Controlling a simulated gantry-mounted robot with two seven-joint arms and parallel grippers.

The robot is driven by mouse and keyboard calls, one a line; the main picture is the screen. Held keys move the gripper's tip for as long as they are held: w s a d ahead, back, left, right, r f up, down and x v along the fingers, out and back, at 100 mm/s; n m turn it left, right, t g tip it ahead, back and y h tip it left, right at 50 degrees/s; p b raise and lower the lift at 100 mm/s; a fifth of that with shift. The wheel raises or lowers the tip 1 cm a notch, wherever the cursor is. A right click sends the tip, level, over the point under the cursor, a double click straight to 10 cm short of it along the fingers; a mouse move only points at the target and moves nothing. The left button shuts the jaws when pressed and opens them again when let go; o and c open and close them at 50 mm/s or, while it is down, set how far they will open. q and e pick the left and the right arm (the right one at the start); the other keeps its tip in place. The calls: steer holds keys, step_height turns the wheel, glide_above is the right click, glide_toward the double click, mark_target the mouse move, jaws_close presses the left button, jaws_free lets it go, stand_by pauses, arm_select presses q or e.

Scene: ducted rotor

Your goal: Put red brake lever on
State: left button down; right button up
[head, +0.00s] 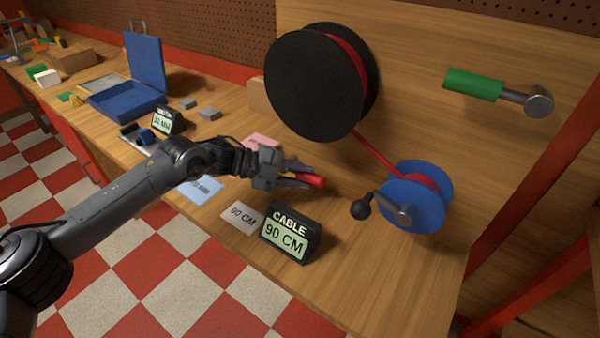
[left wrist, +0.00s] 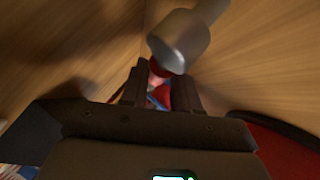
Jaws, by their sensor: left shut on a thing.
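My left gripper (head: 303,176) is over the bench in front of the black spool. It is shut on a red, handle-like piece, the red brake lever (head: 315,180), whose rounded red end shows at the fingertips. Most of the lever is hidden by the fingers. In the left wrist view some red (left wrist: 158,70) shows between the dark fingers of the left gripper (left wrist: 160,82). A grey metal cylinder (left wrist: 180,40) with a rod is just beyond the tips; I cannot tell whether it belongs to the lever. My right gripper is not in view.
A black spool (head: 312,85) and a blue spool (head: 430,195) with a black-knobbed crank (head: 362,209) are joined by red cable. A green-handled metal lever (head: 474,84) is at the back panel. A CABLE 90 CM sign (head: 289,240) stands in front. The bench's front right is clear.

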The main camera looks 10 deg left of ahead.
arm_select(q)
steer(key=shift+w+a+r+n+h+p, duration=0.15)
steer(key=shift+r+n+h+p, duration=0.45)
steer(key=shift+h+p, duration=0.3)
steer(key=shift+a+r+n+h, duration=0.1)
steer(key=shift+r+n+h, duration=0.1)
steer(key=shift+n+h, duration=0.15)
steer(key=shift+w+a+r+n+h, duration=0.15)
steer(key=shift+a+r+n+h, duration=0.15)
steer(key=shift+h, duration=0.45)
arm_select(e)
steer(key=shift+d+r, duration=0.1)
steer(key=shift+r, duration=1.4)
arm_select(q)
steer(key=c, duration=0.8)
jaws_free()
steer(key=shift+d, duration=0.1)
steer(key=shift+c, duration=0.2)
steer(key=shift+a+p, duration=0.3)
steer(key=shift+a, duration=0.35)
steer(key=a, duration=0.3)
steer(key=a+p, duration=0.1)
steer(key=a, duration=0.2)
steer(key=s+a, duration=0.1)
steer(key=a, duration=0.2)
steer(key=shift+s+a+p, duration=0.1)
steer(key=shift+a+p, duration=0.1)
steer(key=shift+p, duration=0.1)
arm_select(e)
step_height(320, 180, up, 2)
